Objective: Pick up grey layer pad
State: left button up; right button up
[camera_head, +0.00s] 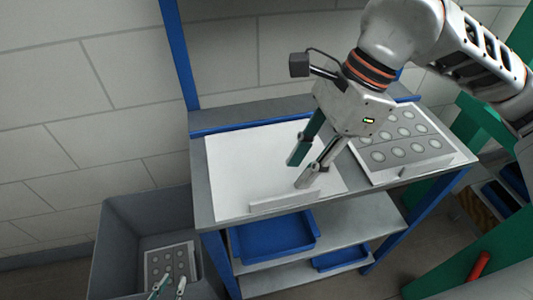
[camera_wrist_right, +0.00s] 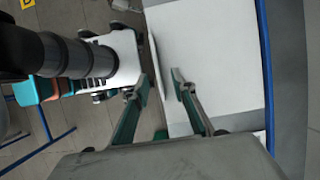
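A plain pale, light grey-white pad (camera_head: 240,175) lies flat on the left part of the table top, with a raised strip (camera_head: 283,202) along its front edge. It also shows in the right wrist view (camera_wrist_right: 215,45). My right gripper (camera_head: 299,172) comes in from the upper right, pointing down over the pad's right part.
A second pad with rows of round marks (camera_head: 385,170) lies on the table's right part. The deep grey bin (camera_head: 120,250) on the left holds another dotted panel (camera_head: 153,259). Blue trays (camera_head: 275,238) sit on the lower shelf. Blue posts (camera_head: 179,50) frame the table.

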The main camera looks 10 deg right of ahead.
aim_at(288, 195)
jog(key=x, duration=0.2)
jog(key=shift+s+f, duration=0.25)
jog(key=shift+f, duration=0.1)
jog(key=shift+x, duration=2.35)
jog(key=shift+d, duration=0.15)
jog(key=shift+c, duration=0.4)
grip_shut()
